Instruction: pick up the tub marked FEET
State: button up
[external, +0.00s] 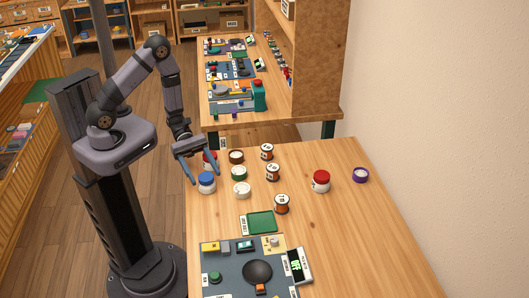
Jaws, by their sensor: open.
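Several small tubs and jars stand on the wooden table, and their labels are too small to read, so I cannot tell which is marked FEET. A blue-lidded white tub (207,187) stands near the left edge. A red-lidded tub (209,158) behind it is partly hidden by my gripper. Beside them are a brown-lidded tub (236,158), a green-lidded tub (239,173) and a white-lidded tub (241,190). My gripper (204,182) is open and points down at the left edge, its fingertips near the blue-lidded tub in the picture. I see nothing held.
Orange-brown jars (273,172) stand in the middle. A larger red-lidded jar (321,181) and a purple tub (361,175) stand to the right. A green tray (261,222) and a control panel (222,278) lie in front. The table's right front is clear.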

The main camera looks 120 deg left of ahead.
aim_at(206, 176)
jog(key=shift+x, duration=1.25)
jog(key=c, duration=1.2)
jog(key=shift+r, duration=0.2)
jog(key=shift+r, duration=4.85)
